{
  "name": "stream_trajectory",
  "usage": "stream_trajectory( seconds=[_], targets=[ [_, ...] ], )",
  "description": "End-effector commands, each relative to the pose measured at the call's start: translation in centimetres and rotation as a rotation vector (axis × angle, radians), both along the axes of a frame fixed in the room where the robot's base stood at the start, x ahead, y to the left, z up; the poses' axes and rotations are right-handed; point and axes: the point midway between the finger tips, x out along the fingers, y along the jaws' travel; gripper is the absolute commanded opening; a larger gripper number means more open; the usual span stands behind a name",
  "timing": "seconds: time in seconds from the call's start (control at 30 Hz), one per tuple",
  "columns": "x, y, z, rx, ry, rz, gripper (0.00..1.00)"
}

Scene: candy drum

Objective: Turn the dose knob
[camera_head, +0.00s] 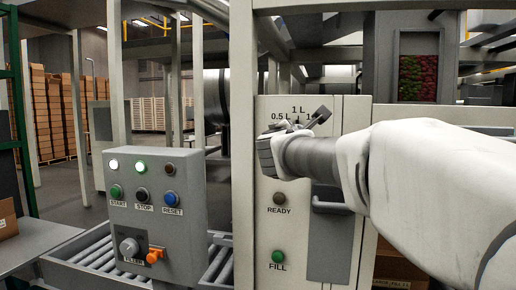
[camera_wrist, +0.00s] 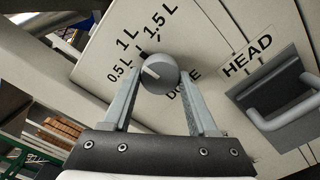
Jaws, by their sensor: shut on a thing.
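The dose knob (camera_wrist: 160,76) is a round grey knob on a pale panel. In the wrist view it sits between the fingertips of my gripper (camera_wrist: 156,82), which is shut on it. A white mark on the knob's face points to the upper left, toward the 0.5 L and 1 L side of the scale. The labels 0.5 L, 1 L and 1.5 L arc above the knob, and the word DOSE beside it is partly covered by a finger. In the head view my gripper (camera_head: 292,131) is at the panel below the scale and hides the knob.
Below on the panel are a READY lamp (camera_head: 279,198) and a green FILL button (camera_head: 278,256). A grey door with a handle, labelled HEAD (camera_wrist: 285,100), is close to the right. A grey control box (camera_head: 155,215) with buttons stands at left over a roller conveyor.

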Motion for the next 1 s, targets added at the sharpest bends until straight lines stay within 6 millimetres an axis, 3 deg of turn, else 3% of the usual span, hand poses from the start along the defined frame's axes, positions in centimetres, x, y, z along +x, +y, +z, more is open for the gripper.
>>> stream_trajectory(
  seconds=[0.63,0.67,0.83,1.0],
  targets=[
    [0.01,0.01,0.05,0.055,-0.018,0.0,0.03],
    [0.01,0.0,0.06,0.055,-0.018,0.0,0.61],
    [0.01,0.0,0.04,0.055,-0.018,0.0,0.89],
    [0.0,0.01,0.03,0.055,-0.018,0.0,0.89]
  ],
)
